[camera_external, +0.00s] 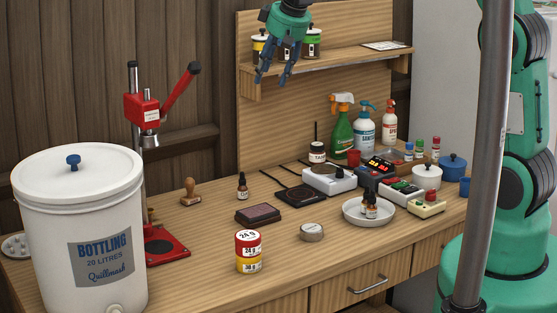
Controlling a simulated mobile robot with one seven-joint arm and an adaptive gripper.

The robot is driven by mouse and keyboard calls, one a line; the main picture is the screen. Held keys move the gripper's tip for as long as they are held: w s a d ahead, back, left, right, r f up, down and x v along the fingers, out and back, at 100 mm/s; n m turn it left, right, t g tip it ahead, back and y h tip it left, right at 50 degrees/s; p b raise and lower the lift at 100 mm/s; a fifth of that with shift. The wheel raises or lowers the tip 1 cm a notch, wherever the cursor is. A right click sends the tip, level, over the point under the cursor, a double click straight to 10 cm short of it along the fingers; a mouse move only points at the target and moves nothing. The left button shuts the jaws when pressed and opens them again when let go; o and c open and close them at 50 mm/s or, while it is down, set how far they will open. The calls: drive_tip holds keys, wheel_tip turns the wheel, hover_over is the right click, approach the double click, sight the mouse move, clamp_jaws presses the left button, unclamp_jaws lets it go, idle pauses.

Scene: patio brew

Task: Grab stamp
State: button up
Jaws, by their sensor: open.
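A wooden stamp (190,192) with a knob handle stands upright on the bench, between the red bottle capper and a small dark dropper bottle. A dark stamp pad (258,214) lies in front of it to the right. My gripper (273,77) hangs in the air in front of the shelf, well above the bench, fingers pointing down. It is open and empty, and up and to the right of the stamp in the picture.
A white bottling bucket (82,230) and a red capper (150,112) stand at the left. The shelf (350,58) holds several jars close to my gripper. Stacked tins (248,250), a scale (330,179), a white dish (350,214) and spray bottles (341,125) crowd the middle and right.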

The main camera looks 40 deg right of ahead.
drive_tip(key=w+a+f+p, duration=0.2)
drive_tip(key=w+a+f, duration=0.3)
drive_tip(key=w+f, duration=0.55)
drive_tip(key=n+p, duration=0.1)
approach(191, 179)
drive_tip(key=shift+s+d+r+g, duration=0.1)
drive_tip(key=shift+r+g, duration=0.05)
drive_tip(key=shift+r, duration=0.4)
drive_tip(key=shift+s+d+r+g, duration=0.1)
drive_tip(key=shift+s+r+g, duration=0.05)
drive_tip(key=shift+r, duration=0.45)
drive_tip(key=shift+f, duration=0.1)
drive_tip(key=shift+x, duration=4.3)
drive_tip(key=shift+w+a+f, duration=0.1)
drive_tip(key=shift+a, duration=0.1)
drive_tip(key=shift+x, duration=2.4)
